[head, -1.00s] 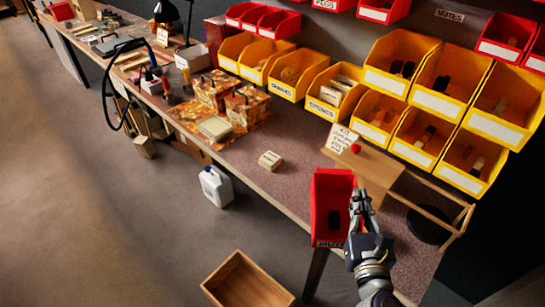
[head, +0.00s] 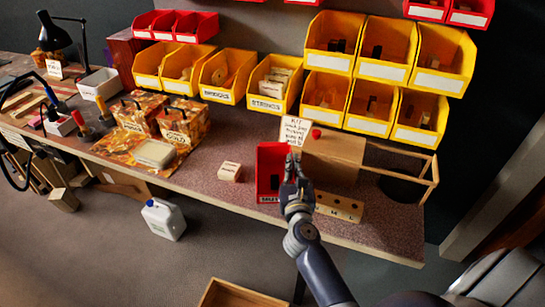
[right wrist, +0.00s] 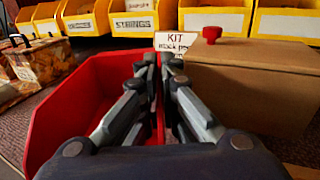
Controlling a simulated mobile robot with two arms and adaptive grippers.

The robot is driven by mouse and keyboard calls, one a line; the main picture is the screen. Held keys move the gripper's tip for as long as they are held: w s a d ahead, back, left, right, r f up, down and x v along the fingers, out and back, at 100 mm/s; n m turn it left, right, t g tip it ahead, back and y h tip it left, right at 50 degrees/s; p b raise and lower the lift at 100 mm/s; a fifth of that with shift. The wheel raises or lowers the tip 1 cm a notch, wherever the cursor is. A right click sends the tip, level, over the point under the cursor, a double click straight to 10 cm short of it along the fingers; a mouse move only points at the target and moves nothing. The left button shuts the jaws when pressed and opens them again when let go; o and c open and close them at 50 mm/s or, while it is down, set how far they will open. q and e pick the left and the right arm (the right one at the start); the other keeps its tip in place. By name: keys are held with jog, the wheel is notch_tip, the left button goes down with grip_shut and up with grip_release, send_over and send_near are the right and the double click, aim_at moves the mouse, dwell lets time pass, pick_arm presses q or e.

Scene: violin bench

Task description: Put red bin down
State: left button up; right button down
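The red bin (head: 264,172) is upright at the bench's front part, left of the wooden kit box (head: 338,158). My right gripper (head: 292,168) is at its right wall. In the right wrist view the fingers (right wrist: 158,62) are closed together on the right wall of the red bin (right wrist: 75,105). A dark item shows inside the bin in the head view. I cannot tell whether the bin's base touches the bench (head: 235,192). My left gripper is not in view.
A small cream block (head: 229,171) lies left of the bin. A wooden board with holes (head: 338,206) lies to its right. Yellow bins (head: 269,103) line the back. A kit card (head: 294,130) stands behind. Bare bench lies between block and bin.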

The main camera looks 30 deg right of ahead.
aim_at(278, 158)
jog(key=w, duration=0.6)
jog(key=w+f, duration=0.1)
jog(key=w, duration=0.2)
jog(key=shift+w+d+b, duration=0.25)
jog(key=shift+d+b, duration=0.1)
jog(key=shift+b, duration=0.05)
jog(key=shift+w+f, duration=0.1)
jog(key=shift+f, duration=0.05)
notch_tip(278, 158, down, 2)
jog(key=shift+f+b, duration=0.25)
jog(key=shift+b, duration=0.5)
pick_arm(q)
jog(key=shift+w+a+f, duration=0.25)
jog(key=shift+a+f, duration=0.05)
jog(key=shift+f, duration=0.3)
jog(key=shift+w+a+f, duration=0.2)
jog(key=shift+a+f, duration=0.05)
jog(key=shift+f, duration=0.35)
pick_arm(e)
jog(key=shift+f, duration=0.35)
jog(key=shift+f+b, duration=0.2)
jog(key=shift+b, duration=0.1)
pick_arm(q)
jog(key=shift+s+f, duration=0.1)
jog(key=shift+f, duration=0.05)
pick_arm(e)
jog(key=c, duration=1.8)
grip_release()
jog(key=shift+r, duration=0.1)
